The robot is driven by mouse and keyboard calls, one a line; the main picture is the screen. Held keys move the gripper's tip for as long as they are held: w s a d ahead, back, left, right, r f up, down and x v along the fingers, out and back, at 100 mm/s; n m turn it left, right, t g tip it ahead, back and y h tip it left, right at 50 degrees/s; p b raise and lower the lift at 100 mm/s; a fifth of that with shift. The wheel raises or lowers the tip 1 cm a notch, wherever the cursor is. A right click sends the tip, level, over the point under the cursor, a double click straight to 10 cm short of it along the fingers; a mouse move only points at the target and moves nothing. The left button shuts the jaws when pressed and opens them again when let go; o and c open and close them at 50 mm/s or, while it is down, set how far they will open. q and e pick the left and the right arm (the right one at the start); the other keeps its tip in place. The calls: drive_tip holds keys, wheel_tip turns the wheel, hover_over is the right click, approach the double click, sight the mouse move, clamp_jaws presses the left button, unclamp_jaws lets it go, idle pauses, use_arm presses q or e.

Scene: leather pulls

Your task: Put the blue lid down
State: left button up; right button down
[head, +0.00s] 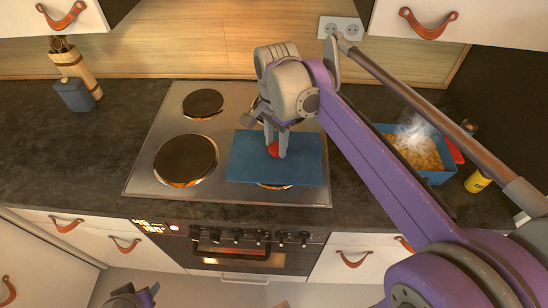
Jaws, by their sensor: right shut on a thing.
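The blue lid (304,165) is a flat rectangle with a red knob (273,150). It is over the right side of the hob and hides most of the front right plate. My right gripper (276,146) points down and is shut on the red knob. I cannot tell whether the lid touches the hob or hangs just above it. A blue container (440,178) with steaming yellow food stands open on the counter at the right, partly behind my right arm. My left gripper (140,299) shows only in part at the bottom edge, away from the lid.
The steel hob (144,178) has round plates; the left front plate (185,161) glows orange at its edge. A blue canister (74,95) and utensil holder stand at the back left. A yellow jar (478,181) stands right. The left counter (90,150) is clear.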

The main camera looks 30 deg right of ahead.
sight(276, 157)
drive_tip(key=shift+f, duration=2.75)
drive_tip(key=shift+f, duration=0.2)
drive_tip(key=shift+c, duration=2)
unclamp_jaws()
drive_tip(key=shift+r, duration=0.1)
wheel_tip(276, 157, up, 12)
drive_tip(key=shift+r+p, duration=0.1)
drive_tip(key=shift+p, duration=0.25)
